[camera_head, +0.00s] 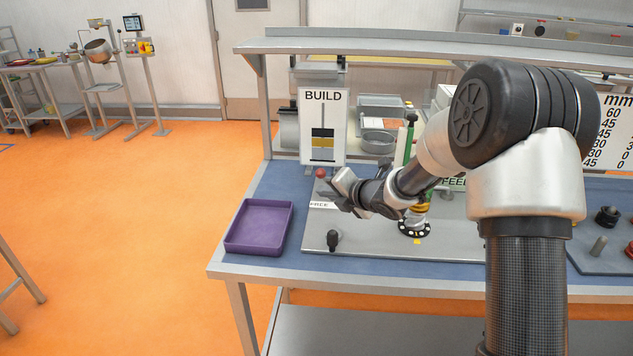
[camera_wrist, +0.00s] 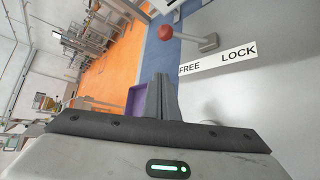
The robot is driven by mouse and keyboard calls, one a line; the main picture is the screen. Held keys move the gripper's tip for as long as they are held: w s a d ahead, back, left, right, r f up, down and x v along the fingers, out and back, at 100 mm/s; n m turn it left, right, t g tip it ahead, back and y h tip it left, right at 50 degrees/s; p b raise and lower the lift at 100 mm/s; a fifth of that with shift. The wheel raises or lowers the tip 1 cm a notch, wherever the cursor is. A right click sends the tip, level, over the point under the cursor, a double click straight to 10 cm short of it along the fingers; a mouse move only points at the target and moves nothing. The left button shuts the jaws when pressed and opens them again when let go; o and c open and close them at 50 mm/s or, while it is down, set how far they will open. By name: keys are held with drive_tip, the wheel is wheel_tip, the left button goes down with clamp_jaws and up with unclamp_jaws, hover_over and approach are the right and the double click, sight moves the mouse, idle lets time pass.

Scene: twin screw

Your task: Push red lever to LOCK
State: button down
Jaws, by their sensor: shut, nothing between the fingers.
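The red lever shows as a red ball knob (camera_head: 320,173) at the back left of the grey machine plate (camera_head: 290,235). In the wrist view the red ball (camera_wrist: 165,32) sits on a grey arm ending at a pivot on the right. The ball is on the FREE side of a white label (camera_wrist: 218,60) reading FREE and LOCK. My gripper (camera_head: 340,185) is shut and empty, just right of the ball in the head view. In the wrist view its closed fingers (camera_wrist: 160,90) are apart from the ball, with a visible gap.
A purple tray (camera_head: 258,227) lies left of the plate. A BUILD sign (camera_head: 323,125) stands behind the lever. A small black knob (camera_head: 333,239) is on the plate's front left. A round black-and-white base (camera_head: 414,229) with a column stands right of my gripper.

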drive_tip(key=x, duration=1)
drive_tip(key=shift+s, duration=0.1)
drive_tip(key=shift+w+d+r+p, duration=0.7)
drive_tip(key=shift+d+r+p, duration=0.1)
drive_tip(key=shift+d+p, duration=0.15)
drive_tip(key=shift+w+d+r, duration=0.25)
drive_tip(key=shift+d+r, duration=0.05)
drive_tip(key=shift+d, duration=0.2)
